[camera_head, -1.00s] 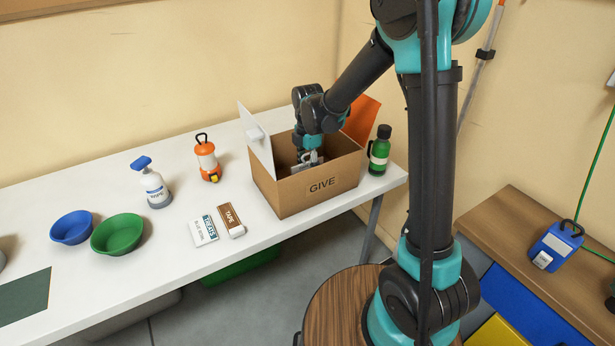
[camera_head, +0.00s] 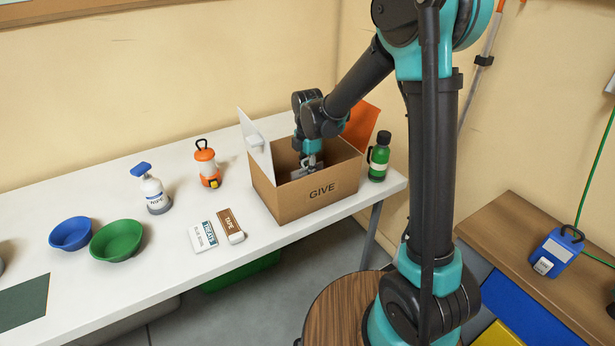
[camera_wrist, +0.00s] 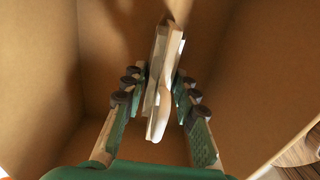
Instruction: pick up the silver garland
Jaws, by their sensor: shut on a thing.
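My gripper (camera_wrist: 158,95) is down inside the cardboard box (camera_head: 305,197) marked GIVE. In the wrist view its green fingers with dark pads are shut on a pale, narrow, strip-like thing, which I take to be the silver garland (camera_wrist: 163,85). It stands lengthwise between the fingers, and its far end reaches past the fingertips. In the head view my gripper (camera_head: 309,163) shows just above the box's front wall, with a little greyish material beside it. The wall hides the fingertips and the box floor.
A white flap (camera_head: 255,142) and an orange panel (camera_head: 361,124) rise at the box. A green bottle (camera_head: 379,158) stands close on the right.

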